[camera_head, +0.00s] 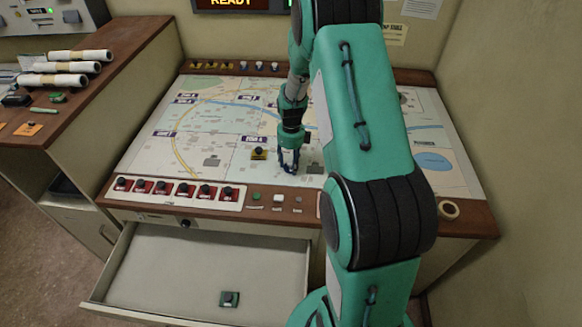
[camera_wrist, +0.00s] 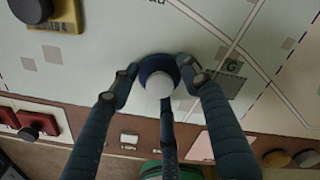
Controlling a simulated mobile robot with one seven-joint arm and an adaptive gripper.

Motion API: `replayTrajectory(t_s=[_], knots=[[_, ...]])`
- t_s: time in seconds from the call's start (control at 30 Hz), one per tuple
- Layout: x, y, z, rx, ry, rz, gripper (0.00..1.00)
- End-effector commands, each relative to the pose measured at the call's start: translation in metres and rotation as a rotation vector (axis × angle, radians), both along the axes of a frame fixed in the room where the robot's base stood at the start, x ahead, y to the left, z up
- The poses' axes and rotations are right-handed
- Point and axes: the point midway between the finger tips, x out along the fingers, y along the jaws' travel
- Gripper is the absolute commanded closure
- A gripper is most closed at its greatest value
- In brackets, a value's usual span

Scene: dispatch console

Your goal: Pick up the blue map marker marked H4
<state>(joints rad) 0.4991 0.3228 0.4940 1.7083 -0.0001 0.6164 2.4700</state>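My gripper (camera_head: 288,163) points down at the map board (camera_head: 225,115), near its front edge and right of a yellow block. In the wrist view, a round blue marker (camera_wrist: 152,61) with a white knob lies between the fingers of my gripper (camera_wrist: 160,70). The fingertips are at its rim on either side, and a third finger comes from below. I cannot tell whether they press on it. No H4 mark is readable. In the head view the fingers mostly hide the marker.
A yellow block with a black knob (camera_head: 258,154) stands close left of my gripper. A row of red switches (camera_head: 205,192) lines the front edge. Rolled papers (camera_head: 78,67) lie on the left counter.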

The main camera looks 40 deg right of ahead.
Motion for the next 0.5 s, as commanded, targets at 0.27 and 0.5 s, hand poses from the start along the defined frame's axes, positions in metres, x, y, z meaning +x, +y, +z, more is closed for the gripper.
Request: replayTrajectory(t_s=[0.27, 0.5], knots=[[0.0, 0.0, 0.0, 0.0, 0.0, 0.0, 0.82], [0.0001, -0.0001, 0.0012, 0.0, 0.0, 0.0, 0.82]])
